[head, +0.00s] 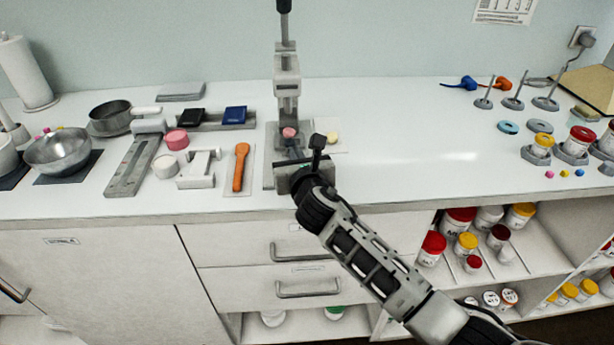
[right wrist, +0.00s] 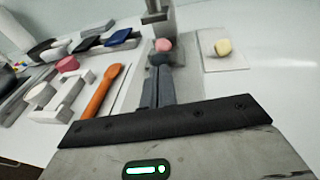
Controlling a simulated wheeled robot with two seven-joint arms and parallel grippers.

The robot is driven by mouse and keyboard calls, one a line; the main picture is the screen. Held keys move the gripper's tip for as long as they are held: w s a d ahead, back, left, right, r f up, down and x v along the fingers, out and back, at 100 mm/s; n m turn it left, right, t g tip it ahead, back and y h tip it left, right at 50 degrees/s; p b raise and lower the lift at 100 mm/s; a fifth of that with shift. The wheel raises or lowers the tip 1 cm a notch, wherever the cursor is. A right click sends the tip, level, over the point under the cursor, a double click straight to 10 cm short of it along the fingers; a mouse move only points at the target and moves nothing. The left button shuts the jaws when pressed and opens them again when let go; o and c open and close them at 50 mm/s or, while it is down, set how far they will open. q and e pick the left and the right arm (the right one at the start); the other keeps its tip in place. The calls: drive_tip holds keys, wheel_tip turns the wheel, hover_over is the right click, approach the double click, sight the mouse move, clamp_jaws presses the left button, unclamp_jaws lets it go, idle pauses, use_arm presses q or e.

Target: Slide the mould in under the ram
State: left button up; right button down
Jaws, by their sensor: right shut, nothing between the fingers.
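The press (head: 287,75) stands at the back of the bench, with its ram above a base plate. A small round pink piece (head: 289,132) sits at the foot of the press, below the ram; it also shows in the right wrist view (right wrist: 163,45). A dark round piece (right wrist: 159,59), perhaps the mould, lies just in front of the pink one. My right gripper (head: 294,153) is in front of the press. In the right wrist view its fingers (right wrist: 160,72) are shut and empty, tips at or near the dark piece; contact is unclear. My left gripper is out of view.
An orange-handled tool (head: 241,167) and a white stand (head: 200,168) lie left of the press. A pale yellow round piece (head: 332,137) rests on a white card to its right. The bench further right is clear up to posts and jars (head: 578,143).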

drive_tip(key=v, duration=1.2)
drive_tip(key=s+d+f+m+g, duration=0.2)
drive_tip(key=s+d+f+m, duration=0.2)
drive_tip(key=s+f+m, duration=0.3)
drive_tip(key=s+d+f+m+g, duration=0.2)
drive_tip(key=s+d+f+m, duration=0.2)
drive_tip(key=m, duration=1.2)
drive_tip(key=s+d+f+m+g, duration=0.1)
drive_tip(key=s+d+f+m, duration=0.3)
drive_tip(key=s+f+m, duration=0.5)
drive_tip(key=s+m, duration=0.2)
drive_tip(key=m, duration=0.1)
drive_tip(key=shift+s+f+m+g, duration=0.2)
drive_tip(key=shift+f+m+g, duration=0.1)
drive_tip(key=shift+g, duration=0.1)
drive_tip(key=shift+d, duration=0.15)
